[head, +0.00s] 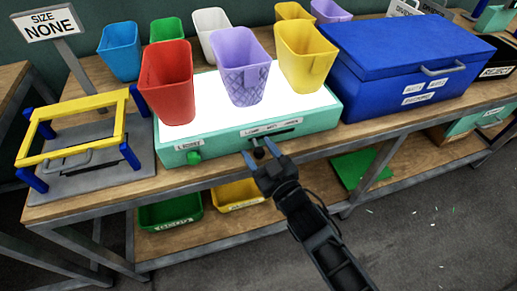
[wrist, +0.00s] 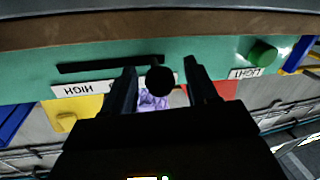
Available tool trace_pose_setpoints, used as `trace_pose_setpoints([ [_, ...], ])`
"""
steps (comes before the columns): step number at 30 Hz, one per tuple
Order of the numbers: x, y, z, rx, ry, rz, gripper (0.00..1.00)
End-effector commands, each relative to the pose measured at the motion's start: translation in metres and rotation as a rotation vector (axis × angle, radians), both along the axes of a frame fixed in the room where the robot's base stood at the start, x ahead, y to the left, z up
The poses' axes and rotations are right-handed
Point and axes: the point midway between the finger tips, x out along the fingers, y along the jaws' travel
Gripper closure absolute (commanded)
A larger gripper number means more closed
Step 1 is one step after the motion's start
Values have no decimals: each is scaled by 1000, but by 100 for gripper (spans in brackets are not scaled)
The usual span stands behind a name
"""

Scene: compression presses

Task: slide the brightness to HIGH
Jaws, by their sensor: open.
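The teal light box (head: 222,147) has a lit white top and a brightness label strip (head: 272,128) above a dark horizontal slot (head: 288,133) on its front. A round black slider knob (wrist: 159,80) sits at the slot's left end in the head view. In the wrist view, which is upside down, the HIGH label (wrist: 78,89) lies at the slot's far end from the knob. My gripper (head: 258,151) is open, its two fingers on either side of the knob; it also shows in the wrist view (wrist: 160,68). Contact with the knob cannot be told.
A green round knob (head: 194,158) is at the box's front left. Red (head: 168,85), purple (head: 240,68) and yellow (head: 306,57) bins stand on the lit top. A blue chest (head: 400,60) is at right, a yellow-and-blue frame (head: 75,125) at left.

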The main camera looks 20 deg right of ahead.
Motion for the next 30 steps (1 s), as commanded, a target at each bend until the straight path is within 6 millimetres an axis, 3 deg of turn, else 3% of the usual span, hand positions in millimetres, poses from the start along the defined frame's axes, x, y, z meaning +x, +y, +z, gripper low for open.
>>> trace_pose_setpoints([
  [11, 5, 1, 0, 0, 0, 0, 44],
  [27, 5, 1, 0, 0, 0, 0, 96],
  [30, 5, 1, 0, 0, 0, 1, 100],
])
